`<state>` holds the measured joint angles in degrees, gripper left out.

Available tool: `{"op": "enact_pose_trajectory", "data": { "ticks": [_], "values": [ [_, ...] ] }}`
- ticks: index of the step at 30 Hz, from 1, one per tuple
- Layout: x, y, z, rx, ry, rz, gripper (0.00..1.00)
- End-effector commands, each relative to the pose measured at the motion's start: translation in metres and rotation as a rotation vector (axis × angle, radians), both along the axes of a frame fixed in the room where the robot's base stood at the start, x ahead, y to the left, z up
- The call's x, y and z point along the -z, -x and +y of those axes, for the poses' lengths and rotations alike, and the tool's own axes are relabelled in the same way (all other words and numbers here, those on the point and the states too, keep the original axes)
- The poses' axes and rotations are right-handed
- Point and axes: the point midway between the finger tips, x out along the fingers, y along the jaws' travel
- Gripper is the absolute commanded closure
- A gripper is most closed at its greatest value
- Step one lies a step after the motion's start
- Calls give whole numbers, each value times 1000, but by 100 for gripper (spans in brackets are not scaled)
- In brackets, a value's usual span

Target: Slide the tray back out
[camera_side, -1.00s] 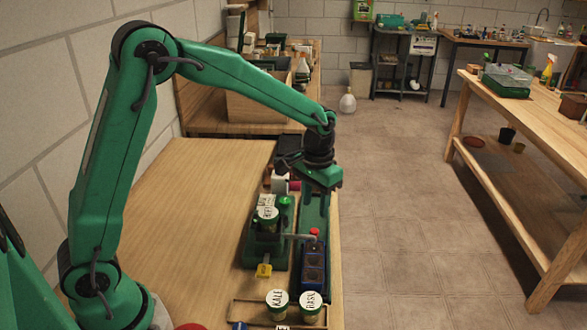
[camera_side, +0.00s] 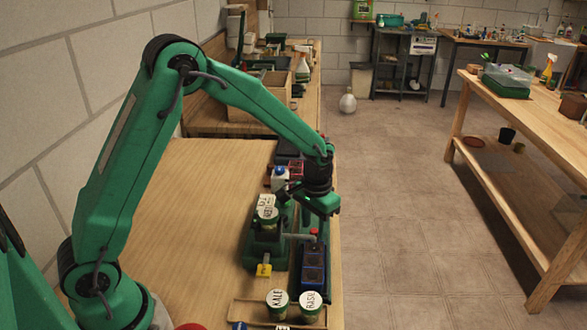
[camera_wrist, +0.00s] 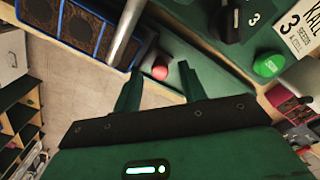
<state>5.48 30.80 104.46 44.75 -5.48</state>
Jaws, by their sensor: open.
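The blue tray (camera_side: 313,265) with dark soil-filled cells lies on a green track at the right edge of the bench. Its cells also show at the upper left of the wrist view (camera_wrist: 88,32). A red knob (camera_side: 314,232) stands at the tray's far end; in the wrist view the red knob (camera_wrist: 160,72) lies just beyond my fingertips, roughly in line with the gap. A grey metal bar (camera_wrist: 126,32) crosses over the tray. My gripper (camera_wrist: 155,88) is open and empty, just beyond the knob in the side view (camera_side: 318,215).
A green seeder (camera_side: 266,240) with a labelled drum stands left of the tray, its green knob (camera_wrist: 268,65) close by in the wrist view. A yellow tag (camera_side: 264,270) is at its front. Labelled jars (camera_side: 278,302) stand in front. The bench's left side is clear.

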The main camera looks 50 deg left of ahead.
Motion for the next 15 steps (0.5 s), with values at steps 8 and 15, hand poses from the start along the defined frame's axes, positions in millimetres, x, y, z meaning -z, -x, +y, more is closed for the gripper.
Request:
{"op": "enact_pose_trajectory", "data": {
  "ticks": [8,15],
  "values": [
    [8,0,0,0,0,0,58],
    [7,0,0,0,0,0,76]
  ]
}}
